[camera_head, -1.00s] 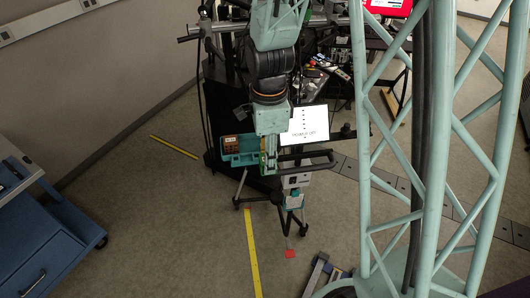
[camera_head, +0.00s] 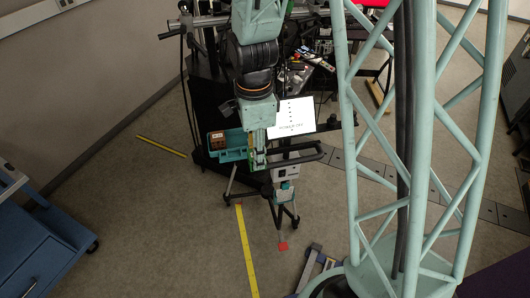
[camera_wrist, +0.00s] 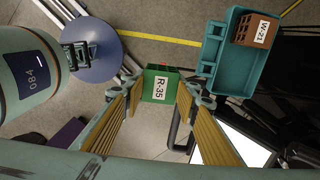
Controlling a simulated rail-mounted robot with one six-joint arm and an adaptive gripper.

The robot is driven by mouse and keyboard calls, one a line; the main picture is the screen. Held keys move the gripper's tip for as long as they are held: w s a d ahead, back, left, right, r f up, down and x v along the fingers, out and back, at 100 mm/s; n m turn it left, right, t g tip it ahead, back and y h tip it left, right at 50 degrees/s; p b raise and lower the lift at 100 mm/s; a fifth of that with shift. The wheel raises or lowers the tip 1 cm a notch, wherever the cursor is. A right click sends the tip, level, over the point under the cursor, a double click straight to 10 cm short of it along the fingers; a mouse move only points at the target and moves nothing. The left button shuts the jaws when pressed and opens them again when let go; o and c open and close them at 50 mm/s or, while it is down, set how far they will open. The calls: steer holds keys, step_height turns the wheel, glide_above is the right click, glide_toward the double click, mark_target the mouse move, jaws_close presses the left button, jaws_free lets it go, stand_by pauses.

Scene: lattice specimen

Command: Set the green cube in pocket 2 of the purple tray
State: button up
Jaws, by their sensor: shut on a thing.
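The green cube (camera_wrist: 160,84), labelled R-35, is between the fingertips of my gripper (camera_wrist: 158,92) in the wrist view, and the gripper is shut on it. In the head view my gripper (camera_head: 258,160) hangs below the arm, in front of the dark equipment; the cube is too small there to make out surely. A dark purple shape (camera_wrist: 65,134) shows at the lower left of the wrist view; I cannot tell whether it is the purple tray. No pocket 2 is readable.
A teal tray (camera_wrist: 208,68) holds a brown block (camera_wrist: 252,31) labelled W-21, right of the cube. A blue-grey round disc (camera_wrist: 92,62) lies to the left.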

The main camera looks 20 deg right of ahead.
steer(key=w+d+r+n+b, duration=0.3)
steer(key=w+r+n, duration=0.4)
steer(key=w, duration=0.4)
steer(key=w+d+r+n+b, duration=0.2)
steer(key=w+r+n+b, duration=0.1)
steer(key=w+r+n, duration=0.55)
steer(key=w+d+r+n+b, duration=0.2)
steer(key=w+d+r+n, duration=0.1)
steer(key=r, duration=0.4)
steer(key=shift+w+r+n, duration=0.35)
steer(key=shift+w+n, duration=0.3)
steer(key=shift+w, duration=0.65)
steer(key=shift+d, duration=0.1)
